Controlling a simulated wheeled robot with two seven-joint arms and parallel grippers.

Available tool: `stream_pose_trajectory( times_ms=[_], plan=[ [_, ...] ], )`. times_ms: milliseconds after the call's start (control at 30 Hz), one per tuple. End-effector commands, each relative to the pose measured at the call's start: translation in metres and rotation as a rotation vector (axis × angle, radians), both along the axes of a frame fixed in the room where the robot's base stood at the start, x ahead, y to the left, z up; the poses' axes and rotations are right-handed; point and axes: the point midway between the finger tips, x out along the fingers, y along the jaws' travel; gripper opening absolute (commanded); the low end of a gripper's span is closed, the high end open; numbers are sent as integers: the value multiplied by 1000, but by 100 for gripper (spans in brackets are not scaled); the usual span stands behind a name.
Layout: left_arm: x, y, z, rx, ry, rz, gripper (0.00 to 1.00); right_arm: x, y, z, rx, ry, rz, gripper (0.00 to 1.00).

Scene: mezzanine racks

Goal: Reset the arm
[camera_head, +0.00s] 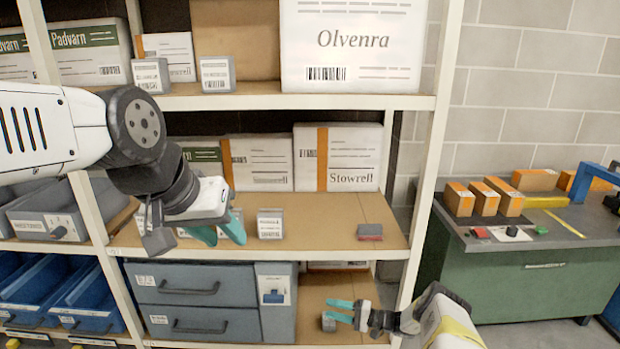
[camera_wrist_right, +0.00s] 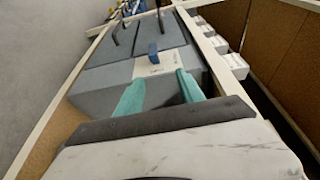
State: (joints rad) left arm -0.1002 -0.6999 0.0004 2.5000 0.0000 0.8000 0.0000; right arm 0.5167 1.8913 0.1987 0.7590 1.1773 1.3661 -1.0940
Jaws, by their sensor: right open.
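My left gripper (camera_head: 222,238), with teal fingers, hangs in front of the middle shelf (camera_head: 320,213). Its fingers look apart, with nothing seen between them. My right gripper (camera_head: 340,309) is low in front of the lower shelf (camera_head: 345,288), to the right of the grey drawer unit (camera_head: 212,284). Its teal fingers are apart and empty. In the right wrist view the right gripper (camera_wrist_right: 159,78) points toward the drawer unit (camera_wrist_right: 95,82), whose labelled side panel lies beyond the fingertips. I cannot tell how close they are.
A rack post (camera_head: 428,150) stands just right of the shelves. A green workbench (camera_head: 545,285) with orange boxes is further right. Blue bins (camera_head: 88,303) are at lower left.

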Motion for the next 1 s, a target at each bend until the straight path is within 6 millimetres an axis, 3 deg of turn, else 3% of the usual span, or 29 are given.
stream_pose_trajectory(
  times_ms=[167,367,467,667,867,1000],
  plan=[
    [0,0,0,0,0,0,36,12,-1,29,-42,6,51,45],
    [0,0,0,0,0,0,36,26,-1,77,-118,17,131,45],
    [0,0,0,-1,0,1,36,33,-1,112,-178,23,182,45],
    [0,0,0,-1,0,1,36,33,2,205,-352,43,289,45],
    [0,0,0,0,0,0,36,13,3,296,-542,52,353,45],
    [0,0,0,-1,0,1,36,-11,2,357,-676,49,369,45]
  ],
)
